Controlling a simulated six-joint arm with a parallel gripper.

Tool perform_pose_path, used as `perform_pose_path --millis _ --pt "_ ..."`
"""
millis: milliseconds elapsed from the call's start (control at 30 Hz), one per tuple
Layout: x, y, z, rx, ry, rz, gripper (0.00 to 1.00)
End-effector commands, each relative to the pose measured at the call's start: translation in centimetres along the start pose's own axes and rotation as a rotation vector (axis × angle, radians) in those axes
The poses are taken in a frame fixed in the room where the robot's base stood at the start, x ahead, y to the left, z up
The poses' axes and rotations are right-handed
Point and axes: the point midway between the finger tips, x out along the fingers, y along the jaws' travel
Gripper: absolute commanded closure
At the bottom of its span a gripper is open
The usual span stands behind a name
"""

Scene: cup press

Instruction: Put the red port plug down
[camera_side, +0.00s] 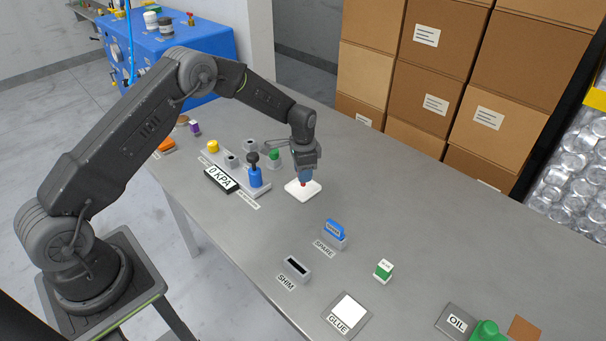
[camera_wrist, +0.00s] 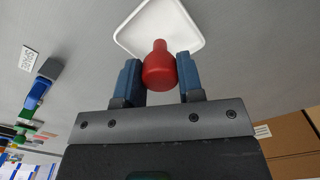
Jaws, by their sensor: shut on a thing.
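My gripper (camera_side: 304,176) is pointed down over a white tray (camera_side: 294,192) on the grey table. It is shut on the red port plug (camera_wrist: 159,68), which sits between its two blue fingers in the wrist view. Only a small red tip of the plug (camera_side: 303,184) shows below the fingers in the side view. The white tray (camera_wrist: 128,38) lies behind the plug in the wrist view. I cannot tell whether the plug touches the tray.
Left of the tray stands a fixture with a blue lever unit (camera_side: 255,177) and a 0 KPA display (camera_side: 220,179). Table right of the tray is clear.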

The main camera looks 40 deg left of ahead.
Motion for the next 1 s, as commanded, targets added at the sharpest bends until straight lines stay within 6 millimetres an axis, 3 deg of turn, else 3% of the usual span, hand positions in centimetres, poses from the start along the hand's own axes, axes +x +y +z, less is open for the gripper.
perform_pose_path --millis 100,433,467,600,700,1000 --pt "1.26 0.0 0.01 0.0 0.0 0.0 0.94" --pt "1.47 -0.02 0.0 0.0 0.0 0.0 0.94" --pt "1.42 -0.02 -0.02 0.0 0.001 -0.001 0.62" --pt "1.41 -0.02 -0.01 0.0 0.001 -0.001 0.49" --pt "1.4 -0.01 -0.01 0.0 0.001 -0.001 0.4" --pt "1.05 -0.03 -0.02 0.0 0.001 -0.001 0.4"
